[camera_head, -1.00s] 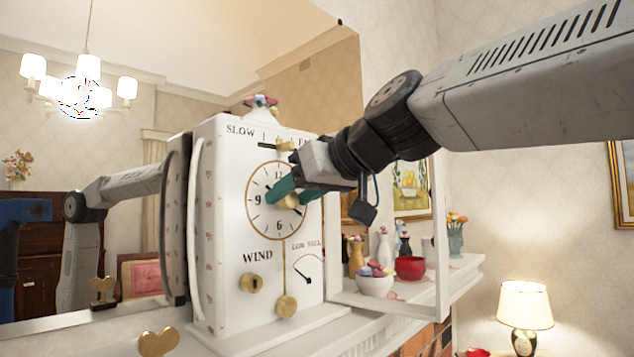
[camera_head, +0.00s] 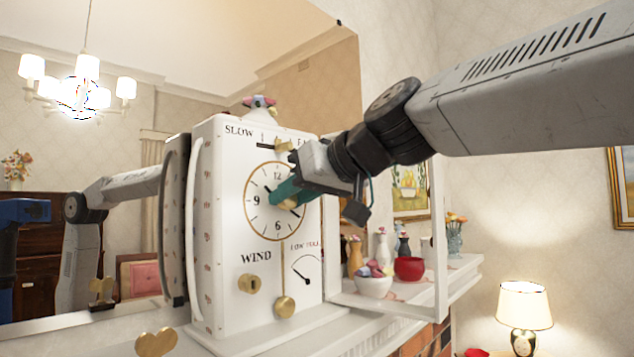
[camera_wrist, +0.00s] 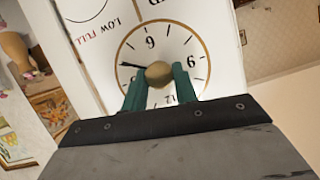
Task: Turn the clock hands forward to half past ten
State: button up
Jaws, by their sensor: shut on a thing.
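The white clock (camera_head: 225,262) stands upright on the mantel, its round, gold-rimmed dial (camera_head: 262,222) facing me. My gripper (camera_head: 284,193) is at the dial's centre, its green fingers shut on the round gold knob (camera_head: 287,204). The wrist view shows the dial nearly upside down, with the knob (camera_wrist: 158,74) between the fingertips. A dark tip (camera_head: 268,188) shows near 10 in the head view. The fingers hide much of the hands.
A gold heart-shaped key (camera_head: 156,342) stands in front of the clock. A gold pendulum bob (camera_head: 285,307) hangs below the dial. A large mirror is behind the clock.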

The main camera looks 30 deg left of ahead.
jog(key=shift+f+m+g+y, duration=0.1)
jog(key=shift+m+g+y, duration=0.4)
jog(key=shift+m+g, duration=0.75)
jog(key=shift+m+t, duration=0.25)
jog(key=shift+m, duration=0.1)
jog(key=o, duration=1)
jog(key=shift+s+a, duration=0.1)
jog(key=shift+s, duration=0.05)
jog(key=shift+c, duration=0.2)
jog(key=v, duration=0.8)
